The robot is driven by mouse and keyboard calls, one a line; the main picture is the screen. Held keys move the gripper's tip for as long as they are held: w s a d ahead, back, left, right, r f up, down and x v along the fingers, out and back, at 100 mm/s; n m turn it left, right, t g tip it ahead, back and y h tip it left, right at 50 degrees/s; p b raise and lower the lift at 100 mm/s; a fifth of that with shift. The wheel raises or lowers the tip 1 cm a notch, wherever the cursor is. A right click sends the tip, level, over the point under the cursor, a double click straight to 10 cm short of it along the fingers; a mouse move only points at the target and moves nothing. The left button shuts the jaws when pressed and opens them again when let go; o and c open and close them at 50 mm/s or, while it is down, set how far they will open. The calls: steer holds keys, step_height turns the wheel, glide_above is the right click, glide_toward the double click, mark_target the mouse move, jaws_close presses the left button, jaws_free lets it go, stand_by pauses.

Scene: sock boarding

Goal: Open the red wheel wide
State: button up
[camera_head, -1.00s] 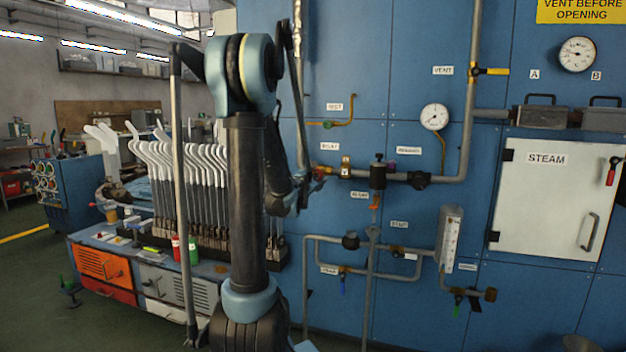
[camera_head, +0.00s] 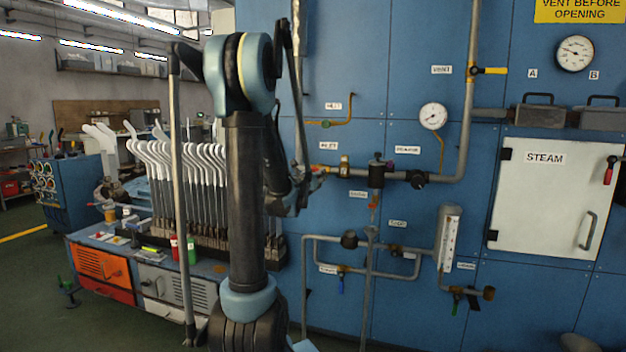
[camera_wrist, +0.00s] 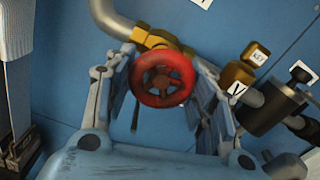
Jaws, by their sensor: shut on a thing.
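The red wheel (camera_wrist: 161,79) is a small round handwheel with spokes on a yellow brass valve (camera_wrist: 157,39), in the upper middle of the wrist view. My gripper (camera_wrist: 162,88) has one finger on each side of the wheel and is shut on its rim. In the head view my gripper (camera_head: 305,186) is at the pipe on the blue wall, under the inlet label. My arm and fingers hide most of the wheel there.
A horizontal pipe (camera_head: 400,176) runs right from the wheel, with a brass fitting (camera_head: 344,167) and a dark regulator (camera_head: 376,172) close by. A pressure gauge (camera_head: 433,116) and white steam door (camera_head: 550,198) are farther right. Sock forms (camera_head: 170,165) stand at left.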

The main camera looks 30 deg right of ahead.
steer(key=n, duration=0.6)
steer(key=shift+w+a+r+n, duration=0.1)
steer(key=shift+n, duration=0.2)
steer(key=n, duration=0.6)
steer(key=shift+r, duration=0.1)
stand_by(0.3)
steer(key=o, duration=0.9)
steer(key=shift+o, duration=0.8)
steer(key=v, duration=1.2)
